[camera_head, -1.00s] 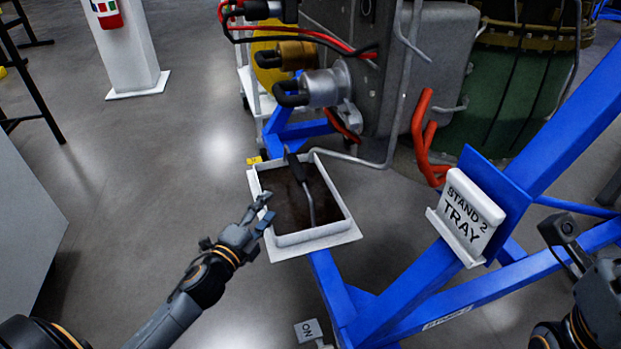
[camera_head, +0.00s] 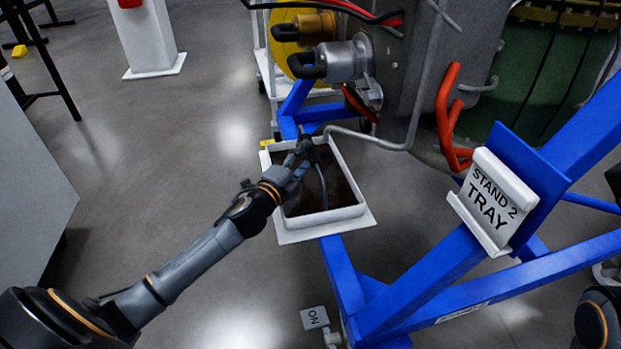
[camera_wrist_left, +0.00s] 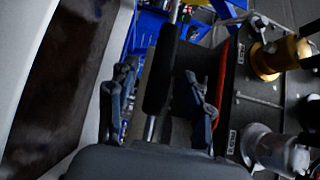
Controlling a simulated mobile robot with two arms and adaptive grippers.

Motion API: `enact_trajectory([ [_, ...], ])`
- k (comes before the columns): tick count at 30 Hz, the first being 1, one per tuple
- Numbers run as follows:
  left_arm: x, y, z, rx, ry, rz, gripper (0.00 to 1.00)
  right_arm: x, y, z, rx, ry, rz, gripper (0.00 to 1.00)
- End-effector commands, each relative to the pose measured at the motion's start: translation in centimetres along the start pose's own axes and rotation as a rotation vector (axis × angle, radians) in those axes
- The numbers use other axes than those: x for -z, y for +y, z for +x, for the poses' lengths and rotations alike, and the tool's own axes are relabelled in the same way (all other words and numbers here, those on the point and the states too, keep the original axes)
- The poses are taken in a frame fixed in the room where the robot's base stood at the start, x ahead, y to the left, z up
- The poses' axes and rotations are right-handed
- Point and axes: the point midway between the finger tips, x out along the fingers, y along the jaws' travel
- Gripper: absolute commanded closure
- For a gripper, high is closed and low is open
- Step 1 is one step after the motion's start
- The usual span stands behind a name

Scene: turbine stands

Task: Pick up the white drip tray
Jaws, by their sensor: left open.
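The white drip tray (camera_head: 320,218) sits on the blue stand below the machine, with dark brown content inside. A bent metal rod handle with a black grip stands up from it; the black grip (camera_wrist_left: 161,70) shows in the left wrist view. My left gripper (camera_head: 303,158) is over the tray at the grip and hides part of it. In the left wrist view my left gripper (camera_wrist_left: 160,105) is open, with one finger on each side of the black grip. The tray's white rim (camera_wrist_left: 108,60) and brown inside lie to the left there. My right gripper is out of sight; only part of that arm shows.
A grey pipe (camera_head: 375,138) from the machine runs just behind the tray. Blue stand beams (camera_head: 420,280) and the "STAND 2 TRAY" sign (camera_head: 492,202) are to the right. Red hoses (camera_head: 448,120) hang above. Open floor (camera_head: 130,190) lies left of the tray.

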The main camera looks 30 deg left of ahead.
Motion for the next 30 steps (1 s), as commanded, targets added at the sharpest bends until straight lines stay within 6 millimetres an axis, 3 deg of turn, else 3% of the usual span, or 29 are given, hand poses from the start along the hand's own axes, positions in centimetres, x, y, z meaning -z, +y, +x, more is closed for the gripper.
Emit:
enact_trajectory([
  [7,0.0,-0.1,3.0,0.002,0.000,0.001,0.49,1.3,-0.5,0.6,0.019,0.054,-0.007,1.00],
  [17,0.0,-0.2,3.7,0.000,0.001,0.000,0.49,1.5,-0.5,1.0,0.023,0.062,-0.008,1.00],
  [20,0.0,-0.2,3.7,0.000,0.001,0.000,0.63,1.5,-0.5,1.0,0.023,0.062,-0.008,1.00],
  [25,0.0,-0.2,3.7,0.000,0.001,0.000,0.98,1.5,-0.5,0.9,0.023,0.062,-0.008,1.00],
  [30,0.0,-0.2,3.7,0.000,0.001,0.000,1.00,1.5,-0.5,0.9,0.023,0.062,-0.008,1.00],
])
